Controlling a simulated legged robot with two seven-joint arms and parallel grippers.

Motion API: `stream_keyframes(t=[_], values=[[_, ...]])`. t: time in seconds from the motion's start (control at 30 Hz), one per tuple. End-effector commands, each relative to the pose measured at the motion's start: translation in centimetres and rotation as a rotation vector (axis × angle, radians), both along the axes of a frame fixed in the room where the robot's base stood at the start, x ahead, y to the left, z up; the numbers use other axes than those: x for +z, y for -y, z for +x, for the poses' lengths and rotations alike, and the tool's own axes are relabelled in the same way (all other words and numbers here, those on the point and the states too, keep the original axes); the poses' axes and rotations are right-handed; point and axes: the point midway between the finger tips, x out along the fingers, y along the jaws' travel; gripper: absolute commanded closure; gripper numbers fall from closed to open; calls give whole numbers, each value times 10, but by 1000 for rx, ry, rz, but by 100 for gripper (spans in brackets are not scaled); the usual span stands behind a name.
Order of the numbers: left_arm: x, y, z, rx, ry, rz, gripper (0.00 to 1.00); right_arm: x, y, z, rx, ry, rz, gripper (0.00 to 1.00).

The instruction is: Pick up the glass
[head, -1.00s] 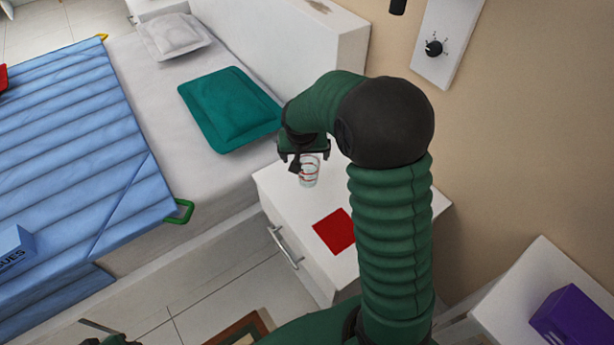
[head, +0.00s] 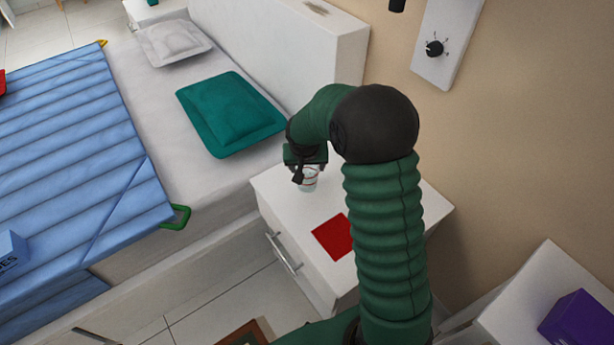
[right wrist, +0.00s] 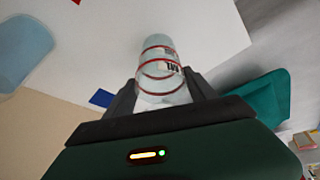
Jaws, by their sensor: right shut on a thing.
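The glass (head: 309,182) is clear with red rings and is at the bed-side edge of the white nightstand (head: 290,213). My right gripper (head: 306,172) reaches it from above and is shut on it. In the right wrist view the glass (right wrist: 160,72) sits between the two dark fingers of the right gripper (right wrist: 165,95). I cannot tell whether its base touches the nightstand top. The upper part of the glass is partly hidden by the gripper in the head view. A thin dark part of my left gripper (head: 95,336) shows at the bottom left edge; its jaws cannot be made out.
A red square (head: 334,237) lies flat on the nightstand. The bed with a teal pillow (head: 230,112) and blue mattress cover (head: 80,140) stands to the left. The wall (head: 520,130) is to the right. A purple box (head: 580,318) sits on a white surface at bottom right.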

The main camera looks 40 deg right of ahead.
Motion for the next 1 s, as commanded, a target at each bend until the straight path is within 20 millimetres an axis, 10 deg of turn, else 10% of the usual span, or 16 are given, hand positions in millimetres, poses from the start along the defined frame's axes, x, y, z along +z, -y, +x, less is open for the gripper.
stream_keyframes(t=[0.33,1.0], values=[[0,0,0,0,0,0,47,0,0,0,1,-1,0,100],[19,0,0,0,0,0,47,38,-13,0,6,-1,-1,100]])
